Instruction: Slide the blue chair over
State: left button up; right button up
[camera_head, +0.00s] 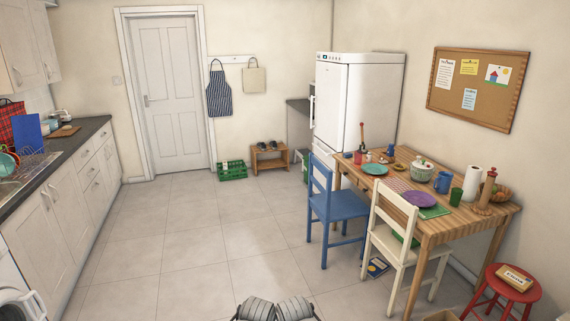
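The blue chair (338,205) stands upright on the tiled floor at the left side of the wooden table (465,222). Its backrest is on the left, and its seat reaches toward the table.
A cream chair (394,240) stands right of the blue chair, nearer me, with a blue book (376,268) on the floor by it. A red stool (508,285) is at the lower right. The tiled floor (180,245) left of the chairs is clear.

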aim_at(329, 205)
jog(key=i, duration=3.65)
jog(key=i+u, duration=0.35)
